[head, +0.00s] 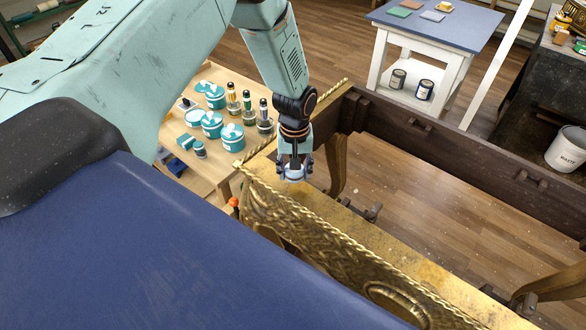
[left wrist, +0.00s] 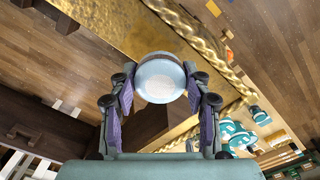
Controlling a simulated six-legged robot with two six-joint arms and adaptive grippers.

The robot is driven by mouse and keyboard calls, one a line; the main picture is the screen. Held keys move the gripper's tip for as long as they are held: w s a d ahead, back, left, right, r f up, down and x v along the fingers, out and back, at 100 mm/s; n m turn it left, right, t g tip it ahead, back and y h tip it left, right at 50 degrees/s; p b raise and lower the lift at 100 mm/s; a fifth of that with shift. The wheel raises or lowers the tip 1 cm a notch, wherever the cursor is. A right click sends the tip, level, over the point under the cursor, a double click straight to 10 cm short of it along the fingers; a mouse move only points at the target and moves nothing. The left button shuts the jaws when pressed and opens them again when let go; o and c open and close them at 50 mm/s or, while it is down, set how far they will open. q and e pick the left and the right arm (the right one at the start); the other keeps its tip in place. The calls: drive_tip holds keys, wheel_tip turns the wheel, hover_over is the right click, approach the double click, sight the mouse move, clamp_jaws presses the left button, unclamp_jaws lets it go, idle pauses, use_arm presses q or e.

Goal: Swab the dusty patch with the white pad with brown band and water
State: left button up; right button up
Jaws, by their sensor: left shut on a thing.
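My left gripper (head: 294,170) is shut on the white pad (head: 294,179), pointing down at the near-left end of the gilt rail (head: 385,243). In the left wrist view the round pad (left wrist: 160,82) sits between the two fingertips, with a brown edge at its top. The pad is over the rail's flat gold top; whether it touches cannot be told. Greyish, speckled dulling shows along the rail top, but I cannot make out a clear outline of the dusty patch. My right gripper is not in view.
A wooden side table holds teal-lidded tubs (head: 212,124) and several bottles (head: 248,104). A raised rope moulding (head: 345,243) edges the rail. The dark rear rail (head: 450,145) and open frame lie to the right. A blue-topped white table (head: 437,30) and white bucket (head: 567,148) stand farther back.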

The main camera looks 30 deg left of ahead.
use_arm(q)
drive_tip(key=shift+a+r+p, duration=0.1)
drive_tip(key=shift+r+p, duration=0.35)
drive_tip(key=shift+r, duration=0.2)
drive_tip(key=shift+r+p, duration=0.85)
drive_tip(key=shift+r, duration=0.2)
drive_tip(key=shift+r+p, duration=0.3)
drive_tip(key=shift+r, duration=0.05)
drive_tip(key=shift+f, duration=0.1)
